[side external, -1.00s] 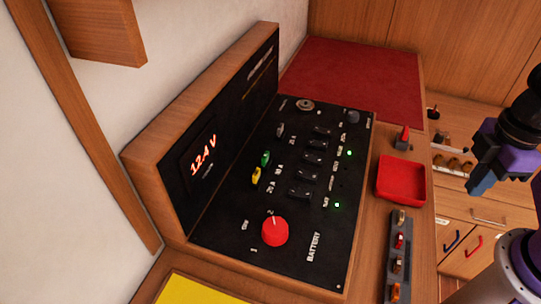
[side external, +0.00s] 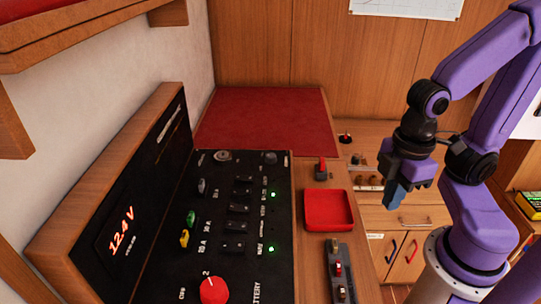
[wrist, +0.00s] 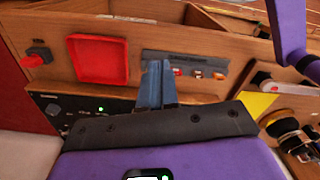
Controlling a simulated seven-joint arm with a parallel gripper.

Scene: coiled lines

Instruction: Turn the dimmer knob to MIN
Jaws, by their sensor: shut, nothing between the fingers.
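The dimmer knob looks to be the small dark round knob (side external: 270,158) at the far right corner of the black panel (side external: 170,270). Its label and pointer are too small to read. In the wrist view a dark knob (wrist: 53,110) shows at the panel's left part, near small white print. My gripper (side external: 394,197) hangs right of the panel, beyond the red tray, apart from the knob. Its blue fingers (wrist: 155,85) are shut together and empty.
A large red battery knob (side external: 213,290) and several switches sit on the panel. Right of it are a red-levered switch (side external: 321,168), a red tray (side external: 328,210) and a strip of small parts (side external: 340,270). A red mat (side external: 265,122) lies behind, clear.

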